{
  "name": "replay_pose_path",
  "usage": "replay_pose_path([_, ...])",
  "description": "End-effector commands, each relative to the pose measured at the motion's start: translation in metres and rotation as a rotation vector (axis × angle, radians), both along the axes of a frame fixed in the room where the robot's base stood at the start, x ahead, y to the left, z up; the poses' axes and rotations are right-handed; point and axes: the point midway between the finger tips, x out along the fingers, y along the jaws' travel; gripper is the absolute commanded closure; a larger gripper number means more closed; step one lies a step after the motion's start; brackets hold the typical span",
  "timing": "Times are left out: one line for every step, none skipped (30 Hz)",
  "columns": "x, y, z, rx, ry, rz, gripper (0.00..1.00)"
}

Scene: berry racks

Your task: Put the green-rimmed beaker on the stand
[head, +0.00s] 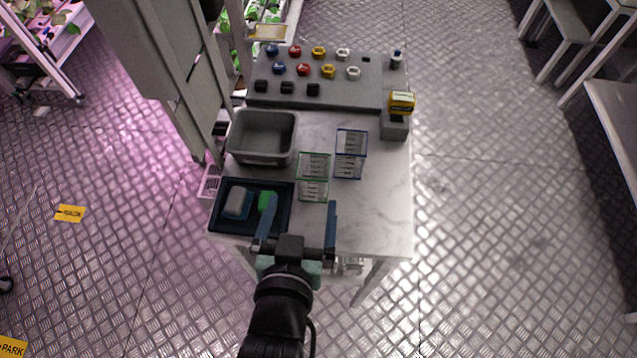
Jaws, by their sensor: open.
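The green-rimmed beaker (314,166) is a clear, square-sided vessel with dark markings. It stands upright near the middle of the marble-topped table (375,215). My gripper (302,203) is open, with blue fingers spread wide. In the picture its fingertips lie just below the beaker, one to each side; I cannot tell the height gap, and nothing shows held between them. A similar blue-rimmed beaker (350,150) stands just right of and behind the green one. No stand is clearly identifiable; a small grey block (395,127) at the right edge carries a yellow box (402,102).
A grey bin (262,117) stands left of the beakers. A dark blue tray (222,225) with a grey and a green item lies front left. A grey board (350,97) with several coloured knobs fills the back. The table's front right is bare.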

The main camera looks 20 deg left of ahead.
Motion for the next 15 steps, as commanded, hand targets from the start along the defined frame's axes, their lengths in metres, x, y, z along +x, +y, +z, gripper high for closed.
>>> replay_pose_path([0.008, 0.002, -0.001, 0.001, -0.003, 0.0, 0.0])
replay_pose_path([0.013, 0.003, -0.002, 0.001, -0.004, -0.001, 0.0])
replay_pose_path([0.02, 0.005, -0.005, 0.001, -0.004, -0.001, 0.0])
replay_pose_path([0.024, 0.006, -0.007, 0.001, -0.003, 0.0, 0.0])
replay_pose_path([0.029, 0.008, -0.009, 0.001, -0.004, -0.001, 0.0])
replay_pose_path([0.035, 0.009, -0.011, 0.001, -0.004, -0.001, 0.0])
replay_pose_path([0.039, 0.01, -0.013, 0.001, -0.004, -0.001, 0.0])
replay_pose_path([0.043, 0.011, -0.015, 0.001, -0.004, -0.001, 0.0])
replay_pose_path([0.047, 0.013, -0.017, 0.001, -0.004, -0.001, 0.0])
replay_pose_path([0.05, 0.013, -0.019, 0.001, -0.004, -0.001, 0.0])
replay_pose_path([0.053, 0.014, -0.02, 0.001, -0.004, -0.001, 0.0])
replay_pose_path([0.055, 0.015, -0.021, 0.001, -0.004, -0.001, 0.0])
replay_pose_path([0.057, 0.015, -0.022, 0.001, -0.004, -0.001, 0.0])
replay_pose_path([0.058, 0.015, -0.023, 0.0, -0.003, -0.001, 0.0])
replay_pose_path([0.059, 0.016, -0.023, 0.0, -0.003, -0.001, 0.0])
